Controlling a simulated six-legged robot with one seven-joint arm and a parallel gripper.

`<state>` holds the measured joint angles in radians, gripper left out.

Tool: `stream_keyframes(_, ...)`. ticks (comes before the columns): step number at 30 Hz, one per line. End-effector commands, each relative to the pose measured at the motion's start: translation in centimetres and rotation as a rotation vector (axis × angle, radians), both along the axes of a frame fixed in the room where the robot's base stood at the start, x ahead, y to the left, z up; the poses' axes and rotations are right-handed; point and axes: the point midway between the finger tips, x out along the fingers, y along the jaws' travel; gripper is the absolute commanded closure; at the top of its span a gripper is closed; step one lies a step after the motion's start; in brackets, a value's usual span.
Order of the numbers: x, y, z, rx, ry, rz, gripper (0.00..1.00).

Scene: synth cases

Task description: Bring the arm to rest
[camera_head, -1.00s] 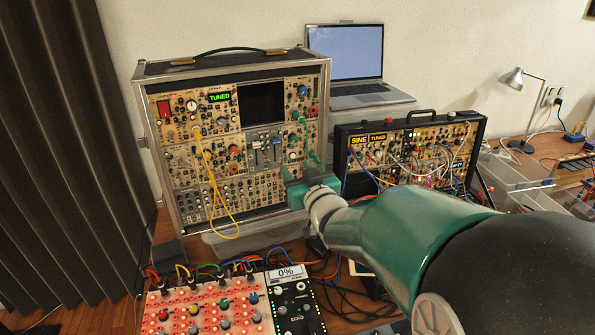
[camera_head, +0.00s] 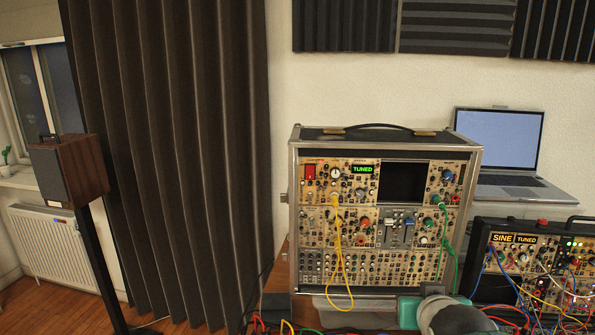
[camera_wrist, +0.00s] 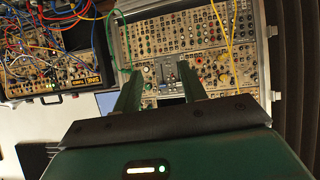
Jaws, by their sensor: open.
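My gripper (camera_wrist: 160,82) is open in the wrist view, its two green fingers apart. They overlap the front panel of the tall synth case (camera_wrist: 180,30), and nothing is held between them. A green cable (camera_wrist: 111,50) hangs just left of the left finger there. In the head view, the teal part of my gripper (camera_head: 409,312) shows at the bottom edge, below the tall synth case (camera_head: 292,215). The rest of my arm is mostly cut off by the frame, and the fingertips cannot be made out there.
A smaller synth case (camera_head: 480,262) with many patch cables stands at right. A laptop (camera_head: 500,140) sits behind it. A yellow cable (camera_head: 340,255) hangs from the tall case. A curtain (camera_head: 180,150) and a speaker (camera_head: 70,170) on a stand are at left, with wooden floor below.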

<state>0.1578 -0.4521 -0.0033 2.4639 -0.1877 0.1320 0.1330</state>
Motion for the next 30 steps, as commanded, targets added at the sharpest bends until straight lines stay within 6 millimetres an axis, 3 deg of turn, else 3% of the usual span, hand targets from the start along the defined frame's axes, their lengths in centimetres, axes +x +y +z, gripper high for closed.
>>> stream_keyframes(12,-11.7,6.0,-1.7,0.075,0.403,0.097,0.58)
stream_keyframes(15,-13.6,6.8,-2.0,0.089,0.466,0.122,0.58)
stream_keyframes(19,-14.7,7.3,-2.1,0.094,0.501,0.136,0.58)
stream_keyframes(30,-14.7,7.3,-2.2,0.094,0.503,0.135,0.58)
